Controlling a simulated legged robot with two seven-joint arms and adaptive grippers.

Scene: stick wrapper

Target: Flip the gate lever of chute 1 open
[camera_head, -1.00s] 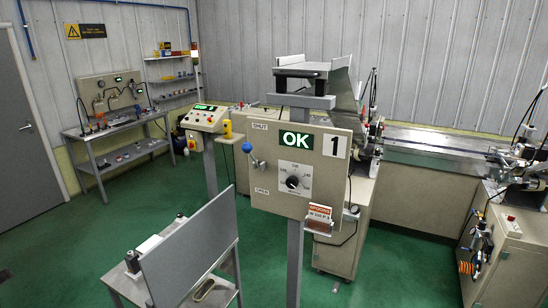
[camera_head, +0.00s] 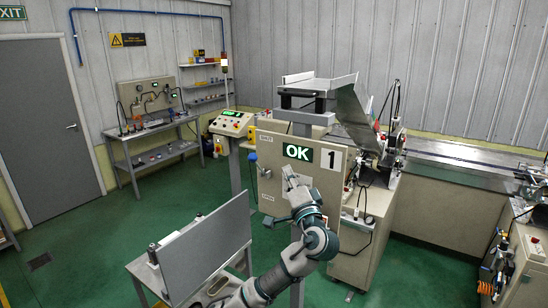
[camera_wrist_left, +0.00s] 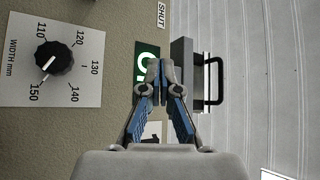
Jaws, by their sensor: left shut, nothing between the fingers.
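The chute 1 panel (camera_head: 270,190) is a beige box with a green OK display (camera_head: 297,152) and a "1" plate (camera_head: 331,159). The gate lever's blue ball (camera_head: 253,157) shows small at the panel's left edge, near the SHUT label (camera_head: 266,138). My left gripper (camera_head: 288,171) is in front of the panel, right of the lever, and covers the dial in the head view. In the left wrist view the gripper (camera_wrist_left: 155,72) is shut and empty, overlapping the OK display (camera_wrist_left: 146,58). The lever is outside that view. My right gripper is not in view.
A width dial (camera_wrist_left: 54,63) shows beside the gripper in the wrist view. A grey upright plate (camera_head: 205,250) on a small stand is at the lower front. A control console (camera_head: 232,124) stands behind the panel's left side. A metal hopper (camera_head: 318,86) sits above.

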